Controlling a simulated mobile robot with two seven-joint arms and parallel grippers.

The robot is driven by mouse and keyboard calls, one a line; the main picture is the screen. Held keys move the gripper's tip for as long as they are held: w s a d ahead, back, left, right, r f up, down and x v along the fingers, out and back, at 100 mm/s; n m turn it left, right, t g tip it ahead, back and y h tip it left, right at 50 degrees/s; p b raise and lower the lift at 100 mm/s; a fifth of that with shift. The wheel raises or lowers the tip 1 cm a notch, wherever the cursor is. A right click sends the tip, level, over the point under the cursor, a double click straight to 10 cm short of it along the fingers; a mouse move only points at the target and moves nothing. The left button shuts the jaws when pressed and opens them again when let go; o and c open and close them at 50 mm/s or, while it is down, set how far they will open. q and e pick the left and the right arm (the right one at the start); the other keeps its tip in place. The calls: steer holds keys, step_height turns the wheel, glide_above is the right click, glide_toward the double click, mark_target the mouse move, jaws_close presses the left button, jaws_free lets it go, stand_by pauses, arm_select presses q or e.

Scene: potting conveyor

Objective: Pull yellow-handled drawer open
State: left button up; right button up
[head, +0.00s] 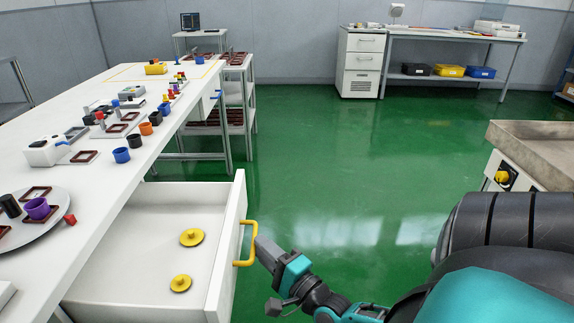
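The drawer (150,205) under the white table is pulled well out, and its inside shows. Its yellow handle (251,248) is on the outer face of the drawer front (228,245). My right gripper (257,243) comes in from the lower right and meets the handle's upright bar, with its fingers appearing closed on it. The very tips are partly hidden at the bar. Two yellow knobbed discs (191,237) and (180,283) lie on the drawer floor. My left gripper is not in view.
The white table (150,151) above the drawer holds several small pots, trays and a round plate (60,213). A grey-topped unit (535,140) stands at right. A white cabinet (361,62) and bench stand at the back. The green floor between is clear.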

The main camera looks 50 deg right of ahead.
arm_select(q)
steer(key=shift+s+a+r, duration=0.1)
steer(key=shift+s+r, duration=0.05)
arm_select(e)
steer(key=s+f, duration=0.1)
steer(key=s, duration=0.8)
steer(key=shift+a, duration=0.3)
